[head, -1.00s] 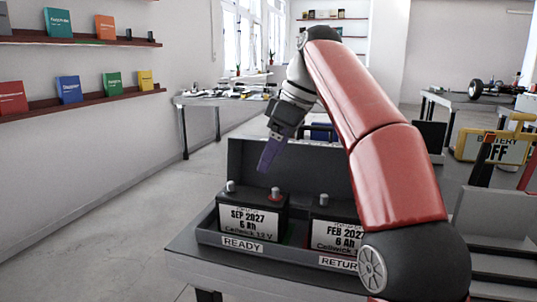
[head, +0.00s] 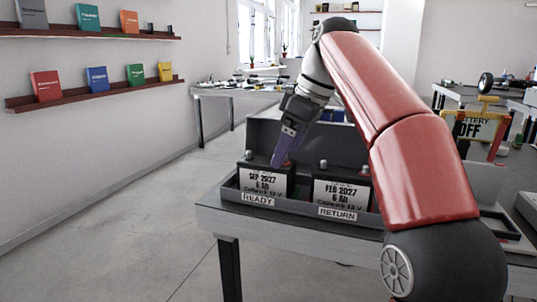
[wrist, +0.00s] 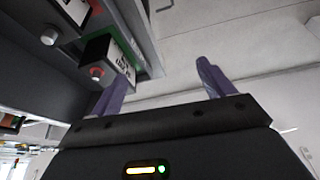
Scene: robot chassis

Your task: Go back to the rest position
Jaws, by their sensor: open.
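My gripper (head: 277,163) has purple fingers and hangs tip-down near the top of the left battery in the head view. In the wrist view the gripper (wrist: 162,74) shows two spread fingers with nothing between them. The left battery (head: 263,184), marked SEP 2027, stands upright in the READY place of the grey tray (head: 227,190). The right battery (head: 340,193), marked FEB 2027, stands in the RETURN place.
The tray is on a grey table (head: 215,212) with open floor (head: 130,225) to its left. A yellow BATTERY OFF sign (head: 480,127) stands at the right. Wall shelves with books (head: 95,96) are at the left. Another table (head: 215,93) stands behind.

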